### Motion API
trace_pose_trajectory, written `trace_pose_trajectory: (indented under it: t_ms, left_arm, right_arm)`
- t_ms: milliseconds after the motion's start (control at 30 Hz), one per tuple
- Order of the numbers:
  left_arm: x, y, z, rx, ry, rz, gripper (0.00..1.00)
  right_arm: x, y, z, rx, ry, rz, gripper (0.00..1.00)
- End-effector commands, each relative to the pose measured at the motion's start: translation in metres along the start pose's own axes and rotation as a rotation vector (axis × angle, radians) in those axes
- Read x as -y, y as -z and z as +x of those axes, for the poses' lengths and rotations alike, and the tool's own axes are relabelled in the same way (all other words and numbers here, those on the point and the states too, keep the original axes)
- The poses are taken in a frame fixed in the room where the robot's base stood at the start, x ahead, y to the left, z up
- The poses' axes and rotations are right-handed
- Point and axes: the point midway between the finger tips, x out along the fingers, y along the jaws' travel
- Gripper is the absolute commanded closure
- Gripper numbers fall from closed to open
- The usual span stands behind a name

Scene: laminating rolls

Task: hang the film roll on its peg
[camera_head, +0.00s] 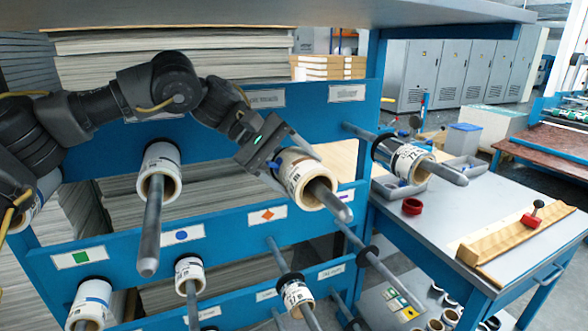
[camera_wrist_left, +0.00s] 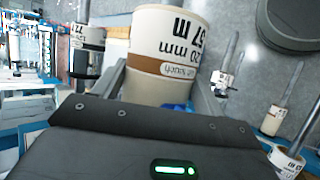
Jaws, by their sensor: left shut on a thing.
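The film roll (camera_head: 298,178), with a printed white label and a tan core, is in my left gripper (camera_head: 294,170) in the head view. The grip is shut across the roll's sides. A grey peg (camera_head: 336,204) sticks out of the core's near end, so the roll appears to be around this upper-row peg. How far back the roll sits is hidden by my gripper. In the left wrist view the same roll (camera_wrist_left: 165,50) fills the space between the fingers, its label reading in millimetres and metres. My right gripper is not in view.
A white roll (camera_head: 159,170) hangs on the upper peg to the left, a black-and-white roll (camera_head: 404,160) on the peg to the right. Lower blue rails carry more rolls (camera_head: 189,274) and protruding pegs. A table (camera_head: 420,222) with a red tape ring (camera_head: 412,206) stands at right.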

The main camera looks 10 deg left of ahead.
Motion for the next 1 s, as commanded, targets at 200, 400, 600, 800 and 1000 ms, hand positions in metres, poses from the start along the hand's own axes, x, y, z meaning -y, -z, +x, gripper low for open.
trace_pose_trajectory:
  t_ms: [200, 400, 600, 800, 1000]
  left_arm:
    - [-0.001, 0.0, -0.001, 0.0, -0.002, 0.001, 0.15]
    - [-0.001, 0.0, 0.0, 0.0, -0.001, 0.001, 0.03]
    - [0.0, 0.0, -0.002, -0.001, 0.0, 0.0, 0.03]
    - [-0.001, 0.0, -0.029, -0.003, -0.003, 0.0, 0.03]
    - [-0.001, 0.0, -0.061, -0.003, -0.002, 0.001, 0.03]
  right_arm:
    - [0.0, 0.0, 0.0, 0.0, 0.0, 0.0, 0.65]
    - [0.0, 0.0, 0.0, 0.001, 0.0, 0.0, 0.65]
    - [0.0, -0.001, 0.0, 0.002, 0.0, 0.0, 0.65]
    - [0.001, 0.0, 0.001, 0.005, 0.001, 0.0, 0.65]
    - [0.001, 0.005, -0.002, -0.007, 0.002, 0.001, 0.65]
